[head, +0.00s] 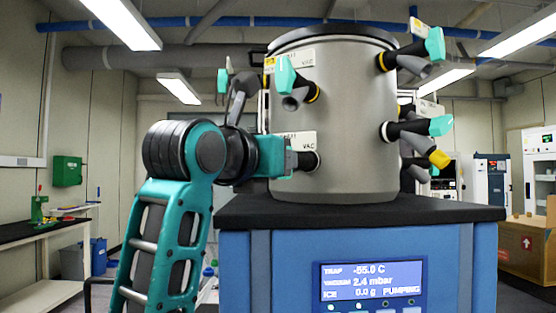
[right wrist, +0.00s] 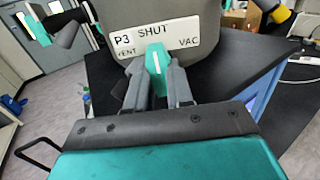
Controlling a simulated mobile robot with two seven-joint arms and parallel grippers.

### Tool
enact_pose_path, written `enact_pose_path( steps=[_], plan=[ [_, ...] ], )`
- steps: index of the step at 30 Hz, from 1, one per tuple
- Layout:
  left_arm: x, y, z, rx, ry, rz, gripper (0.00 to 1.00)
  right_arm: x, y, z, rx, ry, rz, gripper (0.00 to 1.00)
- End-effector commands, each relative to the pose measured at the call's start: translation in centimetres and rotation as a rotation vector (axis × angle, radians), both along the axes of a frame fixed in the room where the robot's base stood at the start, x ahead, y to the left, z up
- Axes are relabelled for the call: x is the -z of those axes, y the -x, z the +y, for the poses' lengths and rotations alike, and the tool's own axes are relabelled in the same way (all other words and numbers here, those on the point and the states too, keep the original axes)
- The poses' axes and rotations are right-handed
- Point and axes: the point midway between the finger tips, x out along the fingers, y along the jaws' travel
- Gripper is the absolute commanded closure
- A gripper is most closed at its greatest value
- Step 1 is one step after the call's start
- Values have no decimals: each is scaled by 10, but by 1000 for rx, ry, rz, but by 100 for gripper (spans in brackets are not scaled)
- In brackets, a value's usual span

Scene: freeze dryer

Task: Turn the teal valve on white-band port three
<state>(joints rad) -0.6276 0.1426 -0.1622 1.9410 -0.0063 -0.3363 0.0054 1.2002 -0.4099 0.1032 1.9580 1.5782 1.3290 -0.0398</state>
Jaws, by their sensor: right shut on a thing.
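The teal valve (right wrist: 156,66) on port three sits in front of a white label plate (right wrist: 185,38) marked P3, SHUT, VENT and VAC. A white line on its handle points up towards SHUT. My right gripper (right wrist: 157,80) is shut on this valve, with one grey finger on each side. In the head view my right gripper (head: 291,160) is at the lower front left of the grey chamber (head: 350,110). There the valve is hidden, and the label plate (head: 298,138) shows just above. My left gripper is in neither view.
Other ports with teal valves stick out around the chamber, one above my gripper (head: 286,75) and several at the right (head: 440,125). The chamber stands on a black top (head: 450,209) over a blue cabinet with a lit display (head: 372,282).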

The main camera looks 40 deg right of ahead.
Motion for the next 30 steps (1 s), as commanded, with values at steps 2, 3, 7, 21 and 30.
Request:
enact_pose_path(
  steps=[2,3,7,21,30],
  plan=[
    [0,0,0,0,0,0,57,0,0,0,0,-1,0,76],
    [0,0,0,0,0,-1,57,0,0,0,0,-1,-1,72],
    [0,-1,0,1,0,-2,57,0,0,0,0,0,-1,60],
    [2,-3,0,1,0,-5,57,0,4,12,-1,2,-2,53],
    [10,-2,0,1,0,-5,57,1,25,69,-2,2,-2,53]
  ],
)
